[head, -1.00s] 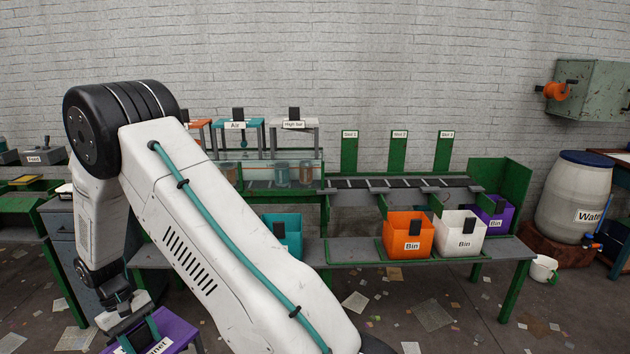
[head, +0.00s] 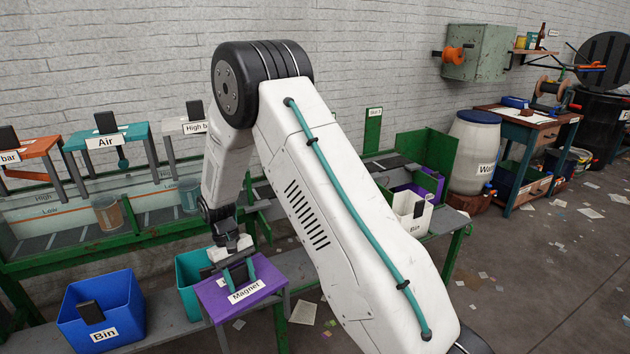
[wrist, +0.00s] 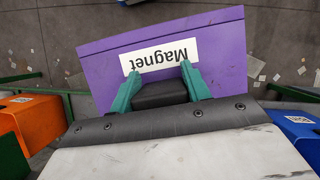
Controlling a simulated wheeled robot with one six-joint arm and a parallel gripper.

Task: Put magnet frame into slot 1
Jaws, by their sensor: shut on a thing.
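The magnet frame, a purple plate labelled "Magnet" (head: 213,298), hangs low left of centre in the head view. Its purple top (wrist: 222,50) fills the upper middle of the wrist view. My gripper (head: 238,272) is shut on the frame's black block; in the wrist view the teal fingers (wrist: 160,92) sit on either side of that block. The frame is held above the grey bench, in front of the teal bin. One green slot post (head: 374,125) shows behind my arm, its sign too small to read surely. Slot 1 is hidden, apparently behind my arm.
A blue bin (head: 100,297) stands left of the held frame, a teal bin (head: 190,268) just behind it. A white bin (head: 412,213) is right of my arm. Orange, teal and grey frames (head: 108,134) stand over the glass tank at left. A water barrel (head: 474,155) stands farther right.

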